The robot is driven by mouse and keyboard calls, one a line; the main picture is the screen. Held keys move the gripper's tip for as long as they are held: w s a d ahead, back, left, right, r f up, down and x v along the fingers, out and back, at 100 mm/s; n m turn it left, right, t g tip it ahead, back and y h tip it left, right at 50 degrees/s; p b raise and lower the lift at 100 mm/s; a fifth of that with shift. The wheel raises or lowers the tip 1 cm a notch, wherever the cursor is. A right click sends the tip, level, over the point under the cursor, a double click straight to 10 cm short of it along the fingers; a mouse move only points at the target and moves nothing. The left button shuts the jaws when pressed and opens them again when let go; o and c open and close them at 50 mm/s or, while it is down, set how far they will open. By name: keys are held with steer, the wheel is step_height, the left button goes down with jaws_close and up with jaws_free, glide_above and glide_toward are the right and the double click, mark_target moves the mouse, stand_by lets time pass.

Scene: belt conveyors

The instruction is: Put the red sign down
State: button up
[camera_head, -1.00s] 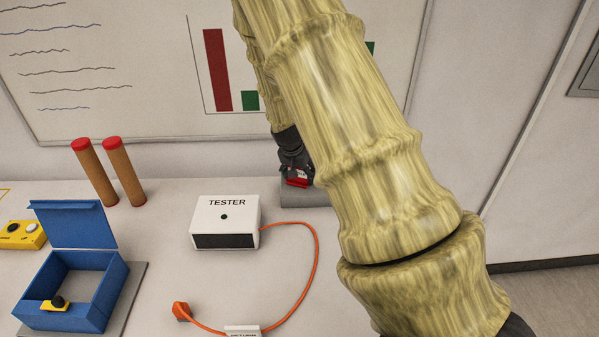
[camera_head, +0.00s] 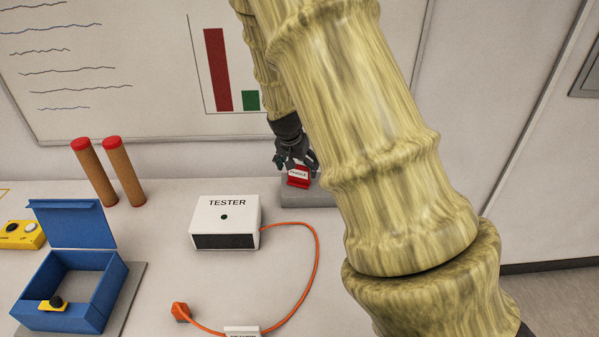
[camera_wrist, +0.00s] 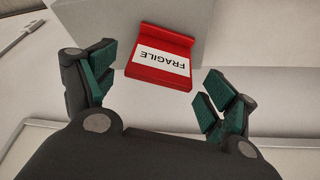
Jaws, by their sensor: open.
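The red sign (camera_head: 299,177) with a white "FRAGILE" label stands on a grey block (camera_head: 290,197) at the back of the table, behind and right of the tester. In the wrist view the red sign (camera_wrist: 160,58) sits just beyond my fingertips, between the two fingers and apart from both. My gripper (camera_wrist: 155,95) is open and empty, its green-padded fingers spread wide. In the head view my gripper (camera_head: 296,166) is right above and behind the sign, partly hidden by my arm.
A white tester box (camera_head: 225,222) with an orange cable (camera_head: 316,262) stands left of the block. Two brown red-topped cylinders (camera_head: 108,172), an open blue box (camera_head: 70,290) and a yellow button box (camera_head: 22,234) are further left. A whiteboard (camera_head: 130,60) hangs behind.

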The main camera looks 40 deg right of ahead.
steer(key=b+v, duration=0.1)
steer(key=v, duration=0.6)
steer(key=shift+r, duration=0.3)
